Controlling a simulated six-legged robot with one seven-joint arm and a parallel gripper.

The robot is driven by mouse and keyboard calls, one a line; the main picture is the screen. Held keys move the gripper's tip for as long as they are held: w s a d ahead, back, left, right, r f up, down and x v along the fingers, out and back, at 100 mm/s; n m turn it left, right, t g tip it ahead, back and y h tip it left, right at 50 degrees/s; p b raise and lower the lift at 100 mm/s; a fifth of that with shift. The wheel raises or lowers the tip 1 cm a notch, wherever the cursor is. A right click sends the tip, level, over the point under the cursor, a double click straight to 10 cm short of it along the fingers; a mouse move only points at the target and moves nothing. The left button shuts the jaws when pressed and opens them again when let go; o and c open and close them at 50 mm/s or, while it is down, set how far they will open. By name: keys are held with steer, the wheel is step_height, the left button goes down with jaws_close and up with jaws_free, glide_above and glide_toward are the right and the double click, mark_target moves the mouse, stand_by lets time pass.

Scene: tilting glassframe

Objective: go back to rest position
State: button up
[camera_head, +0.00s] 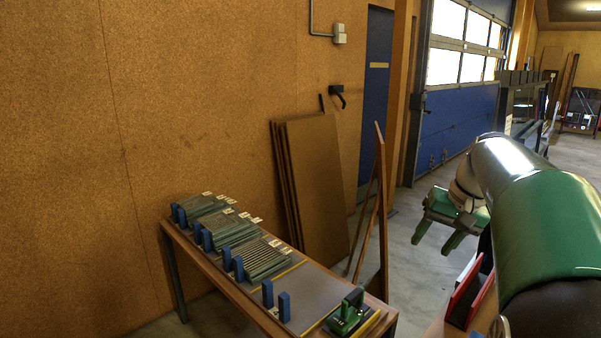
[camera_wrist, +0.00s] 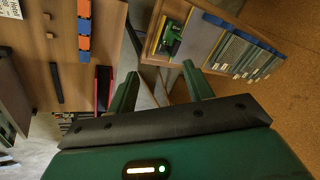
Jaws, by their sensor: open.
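My gripper (camera_head: 436,238) is at the right of the head view, with its green fingers spread apart and pointing down. It is raised over the floor between two tables, and nothing is between its fingers. In the wrist view my gripper (camera_wrist: 160,72) also shows with two green fingers apart and empty. My arm, green and grey, fills the right side of the head view.
A table (camera_head: 360,296) with rows of slats, blue blocks (camera_head: 284,306) and a green tool (camera_head: 346,314) stands left of my gripper. A second table (camera_wrist: 40,70) holds orange and blue pieces (camera_wrist: 84,26). Brown boards (camera_head: 318,185) lean on the wall.

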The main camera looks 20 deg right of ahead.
steer(key=s+a+f+n, duration=0.2)
steer(key=s+a+f, duration=0.1)
steer(key=a, duration=0.6)
steer(key=s+a+f+n+t+h, duration=0.1)
steer(key=s+a+f+n, duration=0.1)
steer(key=s+a, duration=0.4)
steer(key=s+a+f+n+t, duration=0.1)
steer(key=s+a+f, duration=0.3)
steer(key=a, duration=0.8)
steer(key=shift+s+a+f+n+h, duration=0.25)
steer(key=shift+s+f+n+h, duration=0.15)
steer(key=shift+f+n, duration=0.15)
steer(key=c, duration=0.3)
steer(key=shift+d, duration=0.2)
